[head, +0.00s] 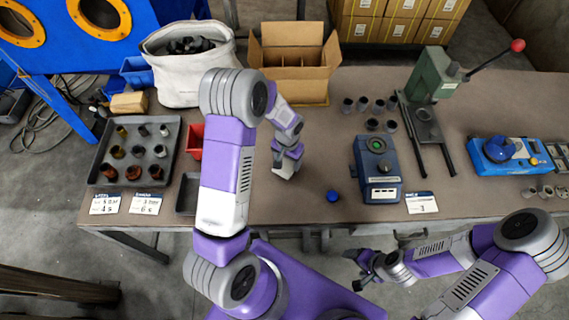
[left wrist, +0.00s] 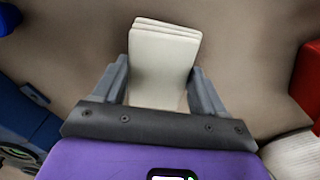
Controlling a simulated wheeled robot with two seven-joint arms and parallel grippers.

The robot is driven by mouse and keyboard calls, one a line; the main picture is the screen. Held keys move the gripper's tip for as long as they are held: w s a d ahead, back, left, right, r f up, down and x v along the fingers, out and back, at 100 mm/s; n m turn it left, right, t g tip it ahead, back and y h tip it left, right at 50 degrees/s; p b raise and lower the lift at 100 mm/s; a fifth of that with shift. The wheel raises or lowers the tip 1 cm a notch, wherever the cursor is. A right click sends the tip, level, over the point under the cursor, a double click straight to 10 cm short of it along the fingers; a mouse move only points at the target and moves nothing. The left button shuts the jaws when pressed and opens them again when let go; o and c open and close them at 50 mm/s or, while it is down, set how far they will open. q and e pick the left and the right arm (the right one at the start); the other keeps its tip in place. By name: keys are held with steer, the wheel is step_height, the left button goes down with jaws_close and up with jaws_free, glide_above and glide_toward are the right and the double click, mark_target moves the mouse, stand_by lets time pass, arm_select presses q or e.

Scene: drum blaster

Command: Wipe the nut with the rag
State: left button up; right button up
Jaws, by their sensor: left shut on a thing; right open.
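My left gripper (head: 287,163) is over the bare table middle, right of the red bin. In the left wrist view, its fingers (left wrist: 160,88) are shut on a cream folded rag (left wrist: 163,55) that sticks out beyond the fingertips. In the head view the rag is mostly hidden by the gripper. Several nut-like metal pieces, some dark, some rusty brown, stand in a grey tray (head: 97,168) at the left; I cannot tell which is the nut. My right gripper (head: 364,268) is open and empty, in front of the table's front edge.
A red bin (head: 195,140) stands beside the tray. A white sack (head: 188,75) and open carton (head: 295,62) stand behind. A blue device (head: 378,170), a small blue ball (head: 332,197) and a green lever press (head: 433,75) are to the right. The table between bin and device is mostly clear.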

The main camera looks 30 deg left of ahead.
arm_select(q)
steer(key=shift+w, duration=0.5)
steer(key=shift+s, duration=2.2)
steer(key=shift+w, duration=2.2)
steer(key=shift+r, duration=0.1)
step_height(320, 180, up, 6)
steer(key=p, duration=0.3)
steer(key=shift+p, duration=0.4)
